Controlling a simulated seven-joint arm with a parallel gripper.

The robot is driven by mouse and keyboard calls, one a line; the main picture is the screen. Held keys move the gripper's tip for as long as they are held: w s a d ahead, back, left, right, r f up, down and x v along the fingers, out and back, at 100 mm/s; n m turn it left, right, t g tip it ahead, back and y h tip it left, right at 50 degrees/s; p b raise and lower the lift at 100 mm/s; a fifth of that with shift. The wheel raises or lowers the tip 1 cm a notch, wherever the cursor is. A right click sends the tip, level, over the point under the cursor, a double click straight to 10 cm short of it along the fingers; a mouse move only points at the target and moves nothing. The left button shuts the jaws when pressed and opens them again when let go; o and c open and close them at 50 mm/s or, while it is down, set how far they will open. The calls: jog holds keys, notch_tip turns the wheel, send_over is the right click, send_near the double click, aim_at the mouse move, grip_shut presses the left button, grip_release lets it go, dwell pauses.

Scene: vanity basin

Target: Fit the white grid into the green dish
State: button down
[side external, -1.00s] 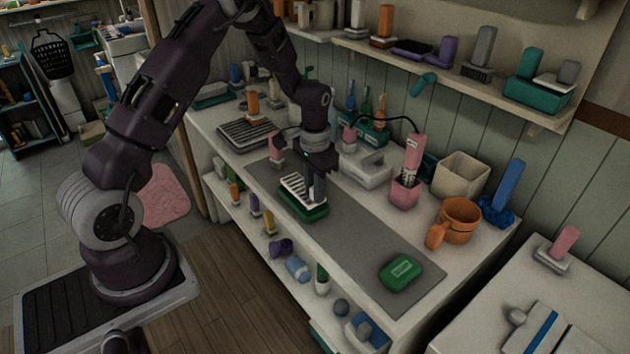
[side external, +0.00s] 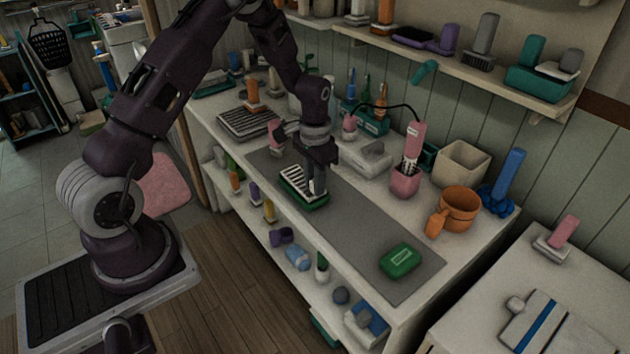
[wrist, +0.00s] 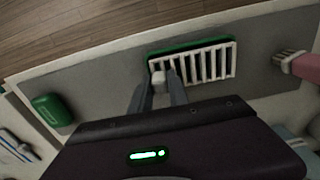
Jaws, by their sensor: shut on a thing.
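The white grid (side external: 296,180) is a slatted rack lying over the green dish (side external: 312,207) on the grey mat. My gripper (side external: 317,190) points down at the grid's right end and is shut on it. In the wrist view the fingertips (wrist: 160,76) pinch a pale block at the left end of the grid (wrist: 208,63). A strip of the green dish (wrist: 185,45) shows along the grid's far long side; its near side is hidden under the grid. The grid looks slightly skewed to the dish. I cannot tell whether it is seated.
A green soap bar (side external: 400,261) lies on the mat (side external: 355,238) to the right. A pink cup (side external: 405,182), an orange mug (side external: 457,208) and a white soap tray (side external: 366,158) stand behind. The mat's middle is clear.

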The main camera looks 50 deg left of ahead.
jog(key=shift+f, duration=0.95)
dwell(0.4)
jog(key=c, duration=1.5)
grip_release()
jog(key=shift+d, duration=0.2)
jog(key=shift+r, duration=0.1)
jog(key=shift+a+r, duration=0.2)
jog(key=shift+r, duration=0.9)
jog(key=shift+a+r, duration=0.25)
jog(key=shift+r, duration=0.85)
jog(key=shift+a+r, duration=0.2)
jog(key=shift+r, duration=0.9)
